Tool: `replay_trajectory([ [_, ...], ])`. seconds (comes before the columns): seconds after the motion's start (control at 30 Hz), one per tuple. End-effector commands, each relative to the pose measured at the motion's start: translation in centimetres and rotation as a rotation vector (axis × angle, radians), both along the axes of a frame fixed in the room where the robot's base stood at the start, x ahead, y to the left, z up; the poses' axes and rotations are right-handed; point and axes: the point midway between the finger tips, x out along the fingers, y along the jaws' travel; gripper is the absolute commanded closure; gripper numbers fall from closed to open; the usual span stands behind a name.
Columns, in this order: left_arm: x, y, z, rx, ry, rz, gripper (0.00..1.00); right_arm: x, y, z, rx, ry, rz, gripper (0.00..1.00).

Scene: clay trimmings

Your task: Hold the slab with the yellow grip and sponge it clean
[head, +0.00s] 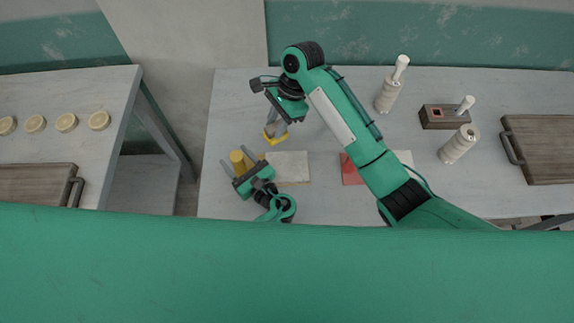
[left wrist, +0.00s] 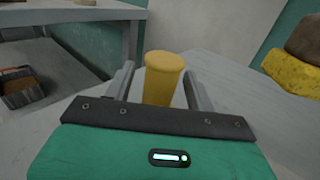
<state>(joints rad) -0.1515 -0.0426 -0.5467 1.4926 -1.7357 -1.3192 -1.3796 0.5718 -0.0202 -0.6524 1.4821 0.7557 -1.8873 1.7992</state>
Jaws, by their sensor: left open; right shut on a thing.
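A pale slab (head: 290,167) lies flat on the table with a thin yellow edge showing along its near side. The upright, rounded yellow grip (head: 237,157) stands at its left; it also shows in the left wrist view (left wrist: 163,78). My left gripper (head: 239,160) is open, with one finger on each side of the yellow grip and gaps visible in the wrist view. My right gripper (head: 272,122) is shut on the sponge (head: 275,138), above the slab's far left corner. The sponge, yellow below and brown above, shows at the right of the left wrist view (left wrist: 302,68).
A red grip (head: 350,170) stands by another pale slab (head: 403,158), partly behind my right arm. Two pale bottles (head: 388,95) (head: 458,145), a brown box (head: 440,117) and a wooden board (head: 540,145) are at the right. A gap separates the left table (head: 105,85).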

Motion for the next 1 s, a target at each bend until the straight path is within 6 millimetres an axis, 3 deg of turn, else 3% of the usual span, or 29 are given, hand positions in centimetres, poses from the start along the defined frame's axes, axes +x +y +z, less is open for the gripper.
replay_trajectory([
  [0.3, -5.0, -4.7, -0.1, -0.001, 0.004, -0.002, 0.45, 0.0, 0.0, 0.0, 0.000, 0.000, 0.000, 1.00],
  [0.5, -7.0, -6.6, -0.1, -0.001, 0.004, -0.002, 0.45, 0.0, 0.0, 0.0, 0.000, 0.000, 0.000, 1.00],
  [1.0, -7.6, -7.1, -0.1, -0.001, 0.002, -0.001, 0.45, 0.0, 0.0, 0.0, 0.000, 0.000, 0.000, 1.00],
])
